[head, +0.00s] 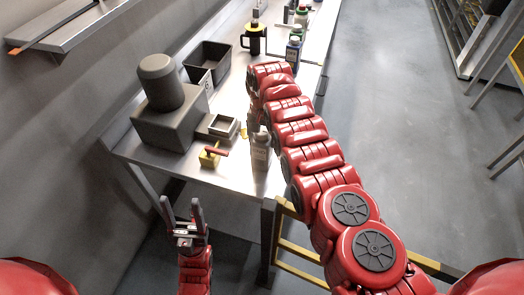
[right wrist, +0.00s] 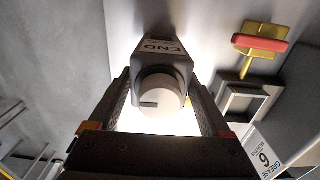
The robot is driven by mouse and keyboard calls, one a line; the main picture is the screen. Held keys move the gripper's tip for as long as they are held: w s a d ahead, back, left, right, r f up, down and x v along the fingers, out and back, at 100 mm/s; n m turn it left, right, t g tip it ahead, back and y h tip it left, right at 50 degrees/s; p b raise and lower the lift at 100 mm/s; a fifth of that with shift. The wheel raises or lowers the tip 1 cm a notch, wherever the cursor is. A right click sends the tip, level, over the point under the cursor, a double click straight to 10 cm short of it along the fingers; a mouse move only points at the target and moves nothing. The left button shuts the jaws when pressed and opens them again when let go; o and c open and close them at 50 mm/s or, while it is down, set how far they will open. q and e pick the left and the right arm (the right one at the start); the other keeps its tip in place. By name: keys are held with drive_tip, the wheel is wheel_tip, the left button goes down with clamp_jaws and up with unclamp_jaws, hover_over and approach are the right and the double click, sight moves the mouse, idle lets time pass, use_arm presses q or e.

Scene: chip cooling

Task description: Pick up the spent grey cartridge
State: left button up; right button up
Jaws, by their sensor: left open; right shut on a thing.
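The grey cartridge (head: 261,156) is upright near the front edge of the steel bench in the head view. In the right wrist view the cartridge (right wrist: 163,50) shows its pale round cap and part of a dark-lettered label. My right gripper (right wrist: 158,82) is shut on it, one finger on each side near the cap. In the head view my right arm hides most of this gripper. I cannot tell whether the cartridge's base touches the bench. My left gripper (head: 187,220) is open and empty, low in front of the bench.
On the bench (head: 187,170) stand a grey machine with a cylinder (head: 160,85), a small square tray (head: 218,127), a yellow stand with a red bar (head: 211,156), and a dark bin (head: 209,65). A black mug (head: 254,41) and bottles (head: 293,52) are farther back.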

clamp_jaws()
